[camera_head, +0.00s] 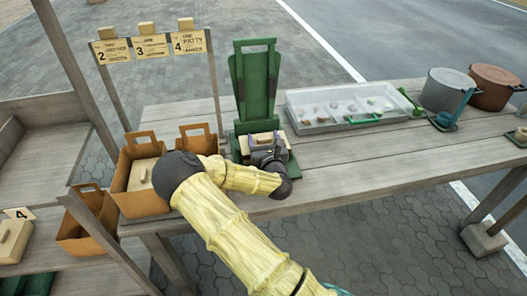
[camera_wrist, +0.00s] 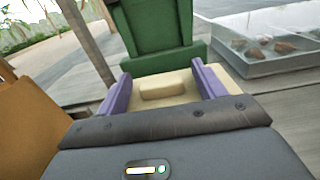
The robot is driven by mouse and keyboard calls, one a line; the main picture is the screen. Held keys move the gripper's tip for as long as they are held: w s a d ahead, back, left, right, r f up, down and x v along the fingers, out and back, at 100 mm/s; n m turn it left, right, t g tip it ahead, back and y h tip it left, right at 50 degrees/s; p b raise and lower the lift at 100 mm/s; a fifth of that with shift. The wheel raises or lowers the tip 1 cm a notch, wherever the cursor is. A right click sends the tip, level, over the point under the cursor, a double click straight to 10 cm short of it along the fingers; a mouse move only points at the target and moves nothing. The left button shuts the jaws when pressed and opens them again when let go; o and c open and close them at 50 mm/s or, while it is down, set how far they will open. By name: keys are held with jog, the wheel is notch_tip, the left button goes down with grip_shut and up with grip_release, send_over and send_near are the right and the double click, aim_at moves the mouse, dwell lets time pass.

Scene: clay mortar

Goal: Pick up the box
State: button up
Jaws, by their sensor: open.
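A cream box (camera_wrist: 163,86) with a raised grip block on its lid sits at the foot of a green upright stand (camera_head: 256,85). The box is partly hidden by my arm in the head view. My gripper (camera_wrist: 161,75) has two purple fingers, spread apart, one on each side of the box. The box lies between them in the wrist view. I cannot tell whether either finger touches it. The lower front of the box is hidden by my gripper's dark body.
Brown open-topped carriers (camera_head: 141,199) stand left of the stand; one holds another cream box (camera_head: 141,174). A clear tray (camera_head: 300,122) of small items lies to the right. A grey pot (camera_head: 446,90) and a brown pot (camera_head: 493,92) stand farther right. The tabletop's front right is clear.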

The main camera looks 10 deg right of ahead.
dwell(0.3)
jog(key=c, duration=1.5)
notch_tip(320, 180, up, 10)
jog(key=shift+r+p, duration=0.1)
jog(key=shift+p, duration=0.55)
jog(key=shift+w, duration=0.1)
